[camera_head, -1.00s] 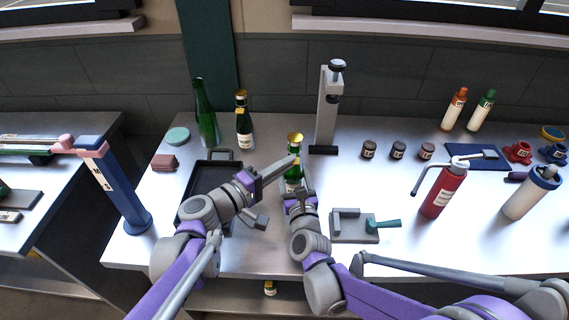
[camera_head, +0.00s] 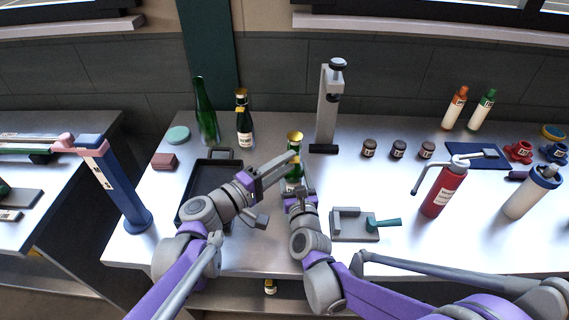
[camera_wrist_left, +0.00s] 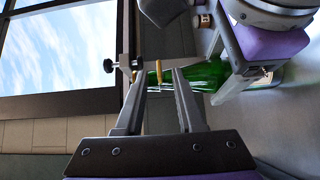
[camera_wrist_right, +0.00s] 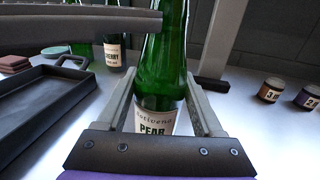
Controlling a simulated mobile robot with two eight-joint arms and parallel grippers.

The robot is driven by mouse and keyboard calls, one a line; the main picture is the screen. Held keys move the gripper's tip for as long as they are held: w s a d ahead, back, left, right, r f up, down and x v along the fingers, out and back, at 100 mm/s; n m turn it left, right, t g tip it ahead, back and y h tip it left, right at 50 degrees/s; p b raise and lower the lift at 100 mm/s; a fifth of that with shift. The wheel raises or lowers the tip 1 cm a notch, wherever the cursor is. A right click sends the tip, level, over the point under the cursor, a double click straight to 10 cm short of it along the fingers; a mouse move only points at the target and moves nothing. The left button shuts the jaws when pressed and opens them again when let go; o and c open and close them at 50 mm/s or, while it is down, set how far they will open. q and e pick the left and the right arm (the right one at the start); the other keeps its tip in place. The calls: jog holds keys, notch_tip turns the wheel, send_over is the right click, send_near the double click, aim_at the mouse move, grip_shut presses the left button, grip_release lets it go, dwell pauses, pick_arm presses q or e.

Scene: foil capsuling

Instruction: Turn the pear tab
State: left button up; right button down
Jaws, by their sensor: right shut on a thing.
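The green pear bottle (camera_head: 292,174) stands upright on the bench with a gold top (camera_head: 295,136). In the right wrist view its PEAR label (camera_wrist_right: 156,122) faces me. My right gripper (camera_wrist_right: 158,88) is shut on the bottle's body, one finger on each side. My left gripper (camera_head: 294,157) is beside the bottle's neck, just below the gold top. In the left wrist view the left fingers (camera_wrist_left: 158,78) are apart, with the bottle's gold rim and a thin wire-like piece between or just beyond them. I cannot tell whether they touch the tab.
A black tray (camera_head: 228,156) lies left of the bottle. A grey press stand (camera_head: 327,112) rises behind it. A grey fixture with a teal handle (camera_head: 384,224) sits at right. The cherry bottle (camera_head: 243,125) and another green bottle (camera_head: 205,115) stand at the back left.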

pick_arm(q)
jog(key=v, duration=1.2)
pick_arm(e)
grip_release()
